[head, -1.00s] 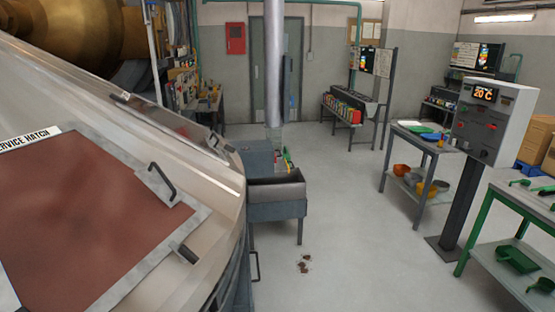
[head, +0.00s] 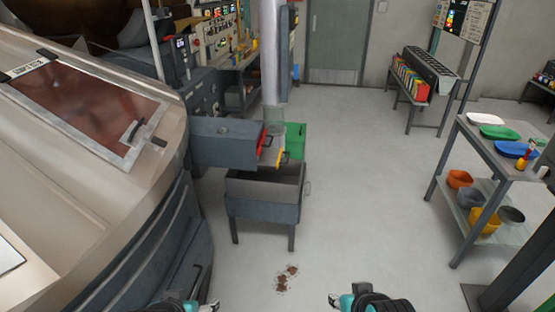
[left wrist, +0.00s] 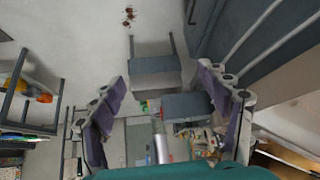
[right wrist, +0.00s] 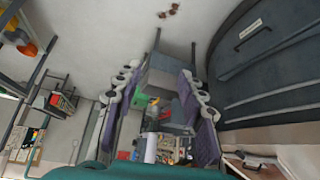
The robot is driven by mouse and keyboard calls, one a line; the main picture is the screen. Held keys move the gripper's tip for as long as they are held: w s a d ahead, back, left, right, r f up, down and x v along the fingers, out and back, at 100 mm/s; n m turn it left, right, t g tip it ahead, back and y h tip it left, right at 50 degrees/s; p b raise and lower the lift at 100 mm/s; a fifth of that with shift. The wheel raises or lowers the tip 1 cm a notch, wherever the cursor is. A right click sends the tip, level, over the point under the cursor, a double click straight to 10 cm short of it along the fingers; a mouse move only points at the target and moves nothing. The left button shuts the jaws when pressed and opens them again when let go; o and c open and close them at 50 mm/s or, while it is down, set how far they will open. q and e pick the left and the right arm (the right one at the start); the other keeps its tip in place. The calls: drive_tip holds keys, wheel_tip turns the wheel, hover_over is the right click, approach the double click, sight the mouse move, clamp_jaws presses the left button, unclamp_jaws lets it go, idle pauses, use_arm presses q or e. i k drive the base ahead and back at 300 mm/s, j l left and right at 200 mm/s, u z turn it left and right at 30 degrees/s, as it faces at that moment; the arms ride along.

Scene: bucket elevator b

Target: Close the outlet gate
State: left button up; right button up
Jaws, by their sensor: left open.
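The grey outlet housing (head: 222,142) sticks out to the right from the big metal machine. At its end are a red handle (head: 263,143) and a yellow handle (head: 281,158). Which one belongs to the outlet gate, and whether the gate is open, I cannot tell. An empty-looking grey bin (head: 264,210) stands below the outlet. My left gripper (head: 212,304) and right gripper (head: 335,299) are at the bottom edge of the head view, well short of the outlet. Both wrist views show the fingers spread with nothing between them.
The machine (head: 90,190) with its hatch fills the left side. Brown spilled bits (head: 286,276) lie on the floor before the bin. A green box (head: 295,140) stands behind the outlet. A shelf table (head: 480,160) with trays and bowls is at right.

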sight(269, 157)
drive_tip(key=i+l, duration=0.15)
drive_tip(key=l, duration=0.15)
drive_tip(key=i+l, duration=0.1)
drive_tip(key=l, duration=0.15)
drive_tip(key=i+l+u, duration=0.1)
drive_tip(key=l, duration=0.2)
drive_tip(key=i+l, duration=0.45)
drive_tip(key=i, duration=0.25)
drive_tip(key=i+l+u, duration=0.1)
drive_tip(key=i+l, duration=0.4)
drive_tip(key=i, duration=0.25)
drive_tip(key=i+l, duration=0.5)
drive_tip(key=i, duration=0.2)
drive_tip(key=u, duration=0.05)
